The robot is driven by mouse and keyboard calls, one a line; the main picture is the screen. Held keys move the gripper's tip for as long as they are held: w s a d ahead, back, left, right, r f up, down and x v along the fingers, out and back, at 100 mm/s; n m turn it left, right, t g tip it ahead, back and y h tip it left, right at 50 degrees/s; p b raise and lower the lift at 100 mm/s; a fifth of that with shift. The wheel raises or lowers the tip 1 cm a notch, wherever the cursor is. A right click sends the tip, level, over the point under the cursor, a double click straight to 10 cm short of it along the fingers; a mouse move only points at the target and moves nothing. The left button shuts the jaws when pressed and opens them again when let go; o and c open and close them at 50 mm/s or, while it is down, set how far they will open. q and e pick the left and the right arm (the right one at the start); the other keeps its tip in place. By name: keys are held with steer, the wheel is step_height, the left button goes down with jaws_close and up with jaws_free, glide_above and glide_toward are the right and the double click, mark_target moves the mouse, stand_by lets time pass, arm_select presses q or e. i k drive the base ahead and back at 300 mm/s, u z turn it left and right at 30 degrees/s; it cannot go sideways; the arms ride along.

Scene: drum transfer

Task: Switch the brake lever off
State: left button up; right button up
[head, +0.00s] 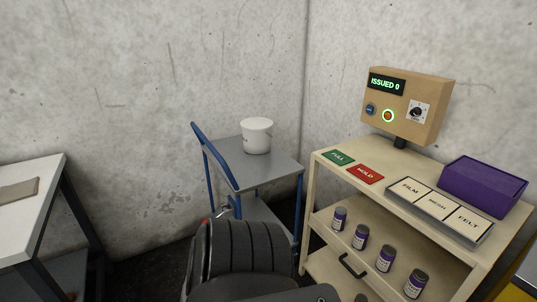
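A cart (264,176) with a grey top shelf and a blue push handle (207,150) stands against the wall in the middle. Low on its left side is a small metal fitting (224,211). A small red tip (206,220) shows just left of and below that fitting. These may be the brake lever, but they are too small to tell, and its setting is unclear. A dark ribbed shape in front hides the cart's lower part and wheels. Neither of my grippers is in view.
A white bucket (257,136) stands on the cart. At right, a beige shelf unit (323,167) carries a control box (437,104) reading "ISSUED 0", green and red cards, a labelled tray and a purple bin (484,184). Several jars stand below. A white table (30,215) is at left.

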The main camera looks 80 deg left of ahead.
mark_target(226, 208)
steer(key=u, duration=3.25)
steer(key=i, duration=0.9)
steer(key=u, duration=0.25)
